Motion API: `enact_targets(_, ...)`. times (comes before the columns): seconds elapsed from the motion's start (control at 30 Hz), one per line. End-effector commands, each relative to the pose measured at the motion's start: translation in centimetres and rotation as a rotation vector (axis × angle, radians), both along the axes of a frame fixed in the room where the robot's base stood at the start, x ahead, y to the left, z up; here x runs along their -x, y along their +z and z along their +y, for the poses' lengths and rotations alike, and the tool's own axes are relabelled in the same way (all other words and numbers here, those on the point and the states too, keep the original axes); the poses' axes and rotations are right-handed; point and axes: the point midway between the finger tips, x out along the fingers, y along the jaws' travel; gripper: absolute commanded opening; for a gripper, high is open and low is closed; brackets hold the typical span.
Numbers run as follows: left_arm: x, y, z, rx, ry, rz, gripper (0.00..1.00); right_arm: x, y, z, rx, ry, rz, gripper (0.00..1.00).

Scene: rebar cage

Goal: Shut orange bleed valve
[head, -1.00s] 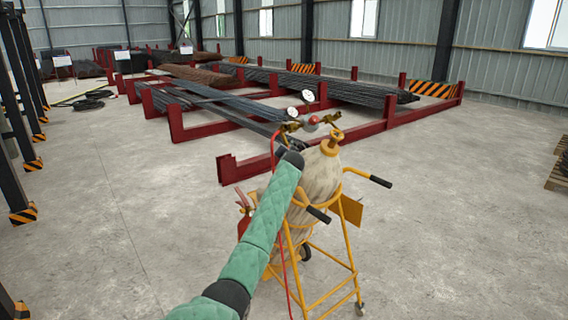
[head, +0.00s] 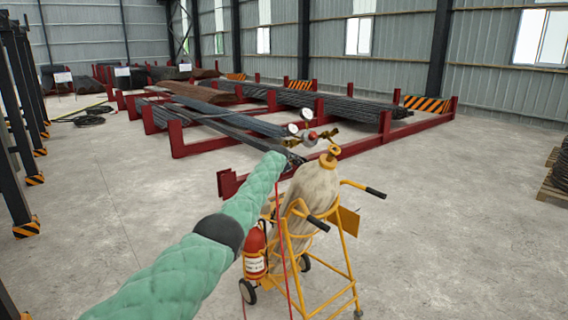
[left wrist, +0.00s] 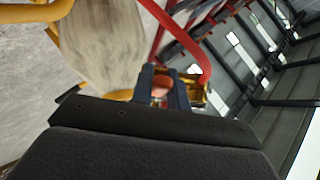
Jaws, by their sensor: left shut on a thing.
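The orange bleed valve (left wrist: 161,86) shows in the left wrist view as a small orange-red piece between my two dark fingers. My left gripper (left wrist: 164,91) is shut on it, and the fingers hide part of it. In the head view my green left arm reaches to the regulator (head: 311,136) beside the gas cylinder (head: 314,188). The arm hides the valve there and most of the gripper (head: 294,158). My right gripper is in neither view.
The cylinder stands on a yellow wheeled cart (head: 345,250) with black-gripped handles. A red fire extinguisher (head: 256,252) hangs at its left, and a red hose (left wrist: 184,35) runs close to my fingers. Red racks (head: 230,183) with rebar stand behind.

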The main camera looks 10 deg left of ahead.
Motion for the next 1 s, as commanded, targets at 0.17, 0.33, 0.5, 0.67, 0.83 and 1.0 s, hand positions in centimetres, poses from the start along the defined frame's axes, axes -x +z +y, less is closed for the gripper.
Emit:
enact_targets(0.17,-0.1,0.3,0.2,-0.024,-0.031,0.031,0.00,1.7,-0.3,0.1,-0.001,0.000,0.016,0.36)
enact_targets(0.33,-0.2,0.4,0.3,-0.035,-0.047,0.044,0.00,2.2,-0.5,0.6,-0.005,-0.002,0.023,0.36)
enact_targets(0.5,-0.2,0.4,0.3,-0.040,-0.052,0.047,0.00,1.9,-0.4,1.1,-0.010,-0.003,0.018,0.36)
enact_targets(0.67,-0.2,0.4,0.3,-0.039,-0.051,0.047,0.00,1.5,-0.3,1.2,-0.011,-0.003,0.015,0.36)
enact_targets(0.83,-0.2,0.4,0.3,-0.039,-0.051,0.047,0.30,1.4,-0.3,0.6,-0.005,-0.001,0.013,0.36)
enact_targets(1.0,-0.2,0.4,0.3,-0.039,-0.051,0.047,0.38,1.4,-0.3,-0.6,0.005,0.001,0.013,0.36)
